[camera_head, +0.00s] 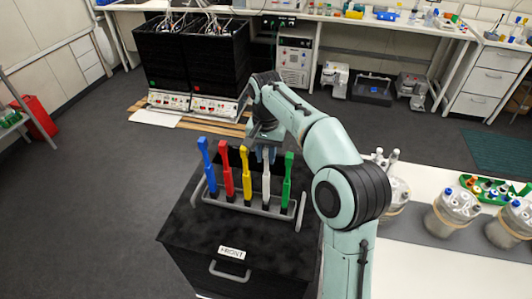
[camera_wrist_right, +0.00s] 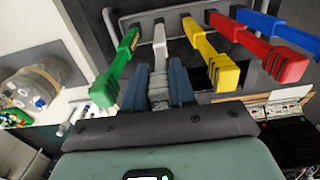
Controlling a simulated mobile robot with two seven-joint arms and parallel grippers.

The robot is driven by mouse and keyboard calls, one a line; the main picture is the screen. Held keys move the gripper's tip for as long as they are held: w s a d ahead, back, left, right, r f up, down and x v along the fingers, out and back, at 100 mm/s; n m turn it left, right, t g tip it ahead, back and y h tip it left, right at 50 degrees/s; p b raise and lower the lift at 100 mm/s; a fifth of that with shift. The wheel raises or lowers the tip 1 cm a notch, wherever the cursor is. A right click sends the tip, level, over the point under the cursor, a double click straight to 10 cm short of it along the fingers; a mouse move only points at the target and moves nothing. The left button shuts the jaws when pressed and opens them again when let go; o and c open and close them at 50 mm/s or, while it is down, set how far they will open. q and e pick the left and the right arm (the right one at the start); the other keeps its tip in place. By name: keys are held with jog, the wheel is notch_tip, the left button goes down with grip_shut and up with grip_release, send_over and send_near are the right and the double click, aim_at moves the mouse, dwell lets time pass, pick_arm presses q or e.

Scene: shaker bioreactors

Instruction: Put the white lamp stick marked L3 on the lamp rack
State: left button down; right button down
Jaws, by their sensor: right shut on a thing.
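The white lamp stick (camera_head: 266,178) stands upright in line with the other sticks, between the yellow and green ones. Its lower end is at the lamp rack (camera_head: 300,213), a grey tube frame on top of a black box. I cannot tell whether it is fully seated, and no L3 mark is legible. My right gripper (camera_head: 265,153) is shut on the stick's upper end from above. In the right wrist view the white stick (camera_wrist_right: 159,45) runs from between the dark blue fingers (camera_wrist_right: 165,85) towards the rack frame. My left gripper is not in view.
Blue (camera_head: 207,165), red (camera_head: 227,168), yellow (camera_head: 246,175) and green (camera_head: 287,180) sticks stand in the rack, close beside the white one. The black box (camera_head: 240,262) has a FRONT label. A white bench (camera_head: 420,262) with several lidded vessels is to the right. Open floor lies left.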

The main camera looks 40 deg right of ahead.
aim_at(266, 147)
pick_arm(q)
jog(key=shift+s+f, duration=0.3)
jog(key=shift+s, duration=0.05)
pick_arm(e)
jog(key=shift+f, duration=0.8)
dwell(0.4)
jog(key=c, duration=0.8)
grip_release()
jog(key=shift+c, duration=0.2)
jog(key=shift+r, duration=0.1)
notch_tip(266, 147, up, 6)
jog(key=shift+w+f+p, duration=0.1)
jog(key=shift+p, duration=0.4)
notch_tip(266, 147, up, 6)
jog(key=shift+r, duration=0.65)
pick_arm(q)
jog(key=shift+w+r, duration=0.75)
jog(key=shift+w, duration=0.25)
